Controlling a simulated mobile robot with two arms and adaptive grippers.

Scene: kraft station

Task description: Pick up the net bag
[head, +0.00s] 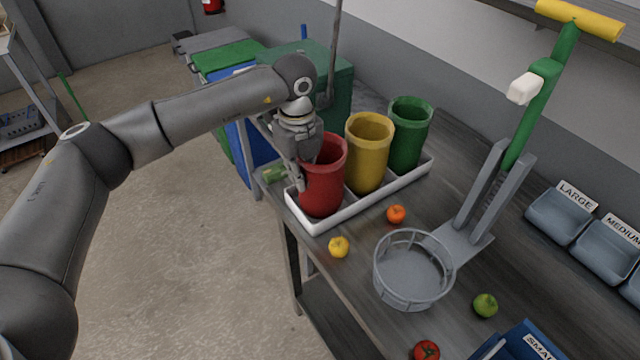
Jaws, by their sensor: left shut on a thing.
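A small pale green bundle (273,174), which looks like the net bag, lies at the far left corner of the workbench, left of the red cup. It is small in the picture and its mesh is hard to make out. My left gripper (297,188) points down beside the red cup (322,182), at the right end of the bundle. Its fingers are shut on the bundle, though the exact grip is partly hidden by the fingers. My right gripper is not in view.
Red, yellow (368,155) and green (408,135) cups stand in a white tray (345,214) close to my gripper. A wire basket (411,272), a grey stand with a green lever (540,110), loose fruit and blue bins (560,214) occupy the workbench. Large bins stand behind it.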

